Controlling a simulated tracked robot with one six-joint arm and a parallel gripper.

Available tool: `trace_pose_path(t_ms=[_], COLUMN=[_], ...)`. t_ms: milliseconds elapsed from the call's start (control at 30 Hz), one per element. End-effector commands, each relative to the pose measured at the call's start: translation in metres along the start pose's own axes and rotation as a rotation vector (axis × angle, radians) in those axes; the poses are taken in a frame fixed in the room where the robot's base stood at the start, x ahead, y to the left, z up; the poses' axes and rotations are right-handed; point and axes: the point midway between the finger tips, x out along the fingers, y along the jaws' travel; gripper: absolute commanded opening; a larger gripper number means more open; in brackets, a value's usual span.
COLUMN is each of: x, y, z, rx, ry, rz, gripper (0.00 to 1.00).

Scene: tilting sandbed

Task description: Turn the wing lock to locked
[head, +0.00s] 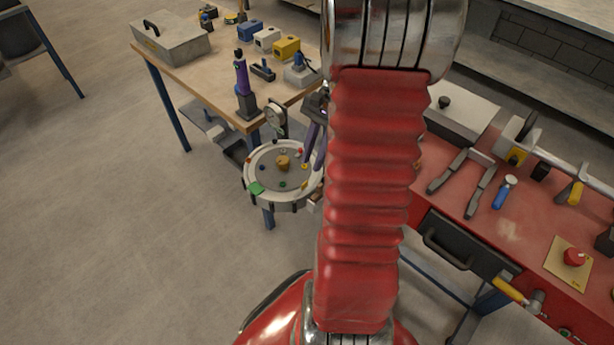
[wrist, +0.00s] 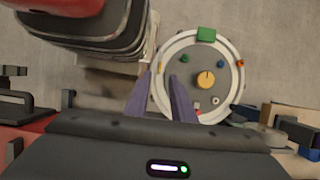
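The round sandbed (head: 250,192) has a pale rim and a grey bed, and stands beside the wooden bench. It also shows in the wrist view (wrist: 233,107). An orange-yellow knob-like piece (head: 283,162) with a dark mark sits near its middle, also in the wrist view (wrist: 205,80). I cannot tell which part is the wing lock. My gripper (wrist: 160,75) is open, its two purple fingers apart over the bed's left edge in the wrist view. A small yellow piece shows between the fingertips. In the head view my gripper (head: 312,140) is partly hidden by my arm.
Several small coloured pieces lie on the bed, and a green block (head: 256,188) is at its rim. A round gauge (head: 275,118) stands behind it. The wooden bench (head: 190,78) holds boxes. A red bench (head: 520,230) with tools is at right.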

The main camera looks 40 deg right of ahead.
Motion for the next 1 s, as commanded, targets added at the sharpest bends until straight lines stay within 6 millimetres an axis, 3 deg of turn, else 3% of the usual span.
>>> trace_pose_path(t_ms=[300,500,867,1000], x=[0.050,0.068,0.071,0.071], y=[0.001,0.000,0.000,0.000], z=[0.001,0.000,0.000,0.000], rx=[0.000,-0.001,-0.001,-0.001], ry=[-0.002,-0.001,0.000,0.000], rz=[0.003,0.002,0.001,0.001], gripper=[0.23,0.23,0.22,0.12])
